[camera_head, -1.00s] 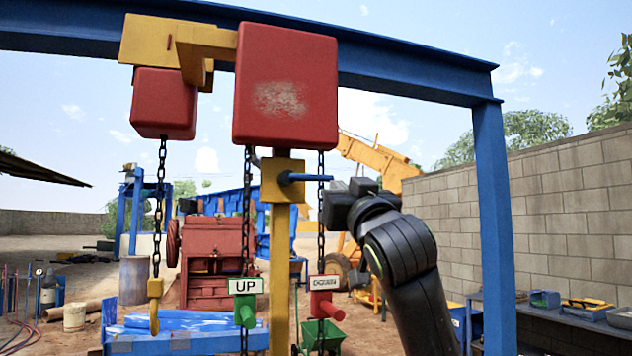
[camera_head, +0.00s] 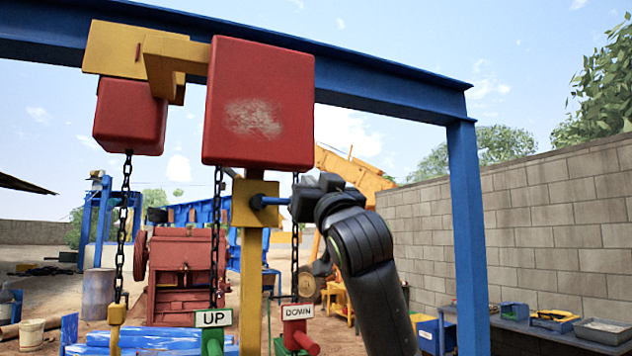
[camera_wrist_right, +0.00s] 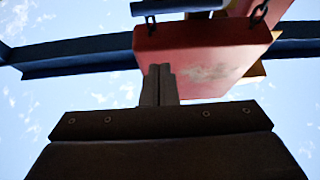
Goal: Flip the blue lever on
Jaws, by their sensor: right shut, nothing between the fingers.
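The blue lever (camera_head: 270,200) sticks out roughly level to the right from a yellow box (camera_head: 243,203) on the yellow post. Its right end meets the outline of my black right gripper; I cannot tell whether they touch. In the right wrist view a dark blue bar, apparently the lever (camera_wrist_right: 176,6), lies at the top edge, beyond my right gripper's fingertips (camera_wrist_right: 158,72). Those fingers are together and empty, with the red hoist box behind them. In the head view my right wrist hides the fingertips. My left gripper is out of view.
A large red box (camera_head: 260,105) hangs above the lever. Chains hang beside the post, with UP (camera_head: 213,318) and DOWN (camera_head: 297,312) signs below. A blue frame leg (camera_head: 465,220) stands right of my arm. A block wall and bench (camera_head: 560,335) are farther right.

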